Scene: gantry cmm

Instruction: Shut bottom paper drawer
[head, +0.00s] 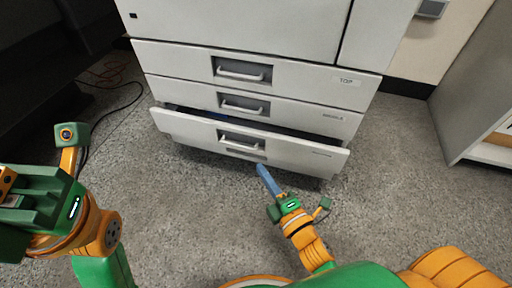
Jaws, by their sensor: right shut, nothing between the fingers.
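The bottom paper drawer (300,151) of the white machine is pulled partly out, with a dark gap above its front. It has a recessed silver handle (243,141). The middle drawer (187,92) and the top drawer (167,57) look flush. My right gripper (262,170) is shut and empty, its blue fingertips just below and in front of the bottom drawer's front, near the handle. Whether it touches the drawer I cannot tell. My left gripper (18,203) is at the left edge, partly cut off, away from the drawers; its fingers do not show clearly.
The grey speckled carpet (390,190) is clear in front of the machine. A grey cabinet (474,85) stands at the right. Cables (112,108) lie on the floor at the left beside dark furniture (40,80).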

